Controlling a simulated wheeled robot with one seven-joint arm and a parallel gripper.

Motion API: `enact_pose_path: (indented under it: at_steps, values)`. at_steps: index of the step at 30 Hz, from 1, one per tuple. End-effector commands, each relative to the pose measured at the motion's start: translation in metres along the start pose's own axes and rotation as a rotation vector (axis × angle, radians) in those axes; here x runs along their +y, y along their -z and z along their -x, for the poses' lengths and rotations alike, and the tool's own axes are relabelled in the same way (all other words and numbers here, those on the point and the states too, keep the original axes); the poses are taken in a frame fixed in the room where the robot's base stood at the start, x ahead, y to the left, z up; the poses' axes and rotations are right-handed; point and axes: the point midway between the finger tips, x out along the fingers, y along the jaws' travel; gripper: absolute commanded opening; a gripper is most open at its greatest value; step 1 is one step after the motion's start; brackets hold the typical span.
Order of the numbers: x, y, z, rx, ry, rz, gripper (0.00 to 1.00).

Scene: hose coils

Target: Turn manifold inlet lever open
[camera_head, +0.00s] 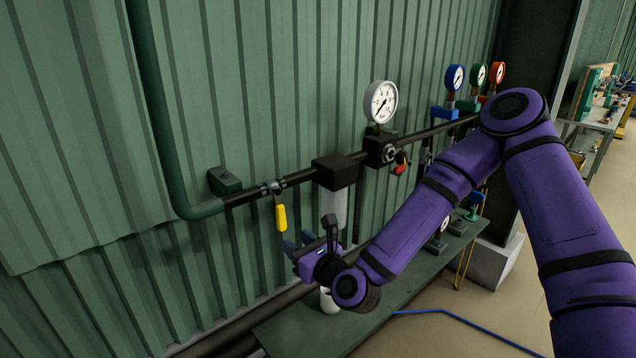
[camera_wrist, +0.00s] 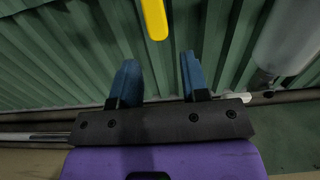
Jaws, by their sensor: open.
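The inlet lever (camera_head: 281,216) has a yellow grip and hangs down from a valve (camera_head: 271,188) on the dark manifold pipe. In the wrist view the yellow lever (camera_wrist: 154,18) shows at the top, its lower end beyond and between the two blue fingertips. My gripper (camera_head: 297,242) is open and empty, just below and to the right of the lever in the head view. The blue fingers also show in the wrist view (camera_wrist: 158,75), apart from the lever. The valve body is out of the wrist view.
A filter with a clear bowl (camera_head: 334,207) hangs right of the lever, close to my gripper. A white gauge (camera_head: 380,102) stands on the pipe. A green pipe (camera_head: 157,120) comes down at left. A green bench (camera_head: 375,290) is below. Corrugated wall lies behind.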

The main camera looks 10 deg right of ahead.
Motion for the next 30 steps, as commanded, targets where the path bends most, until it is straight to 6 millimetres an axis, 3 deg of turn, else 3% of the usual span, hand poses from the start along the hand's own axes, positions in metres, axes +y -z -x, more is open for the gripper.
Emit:
enact_pose_path:
  at_steps: [21,30]
  values:
    - [0.0,0.0,-0.049,0.0,-0.001,0.002,0.41]
    - [0.0,0.001,-0.053,0.002,0.001,0.0,0.41]
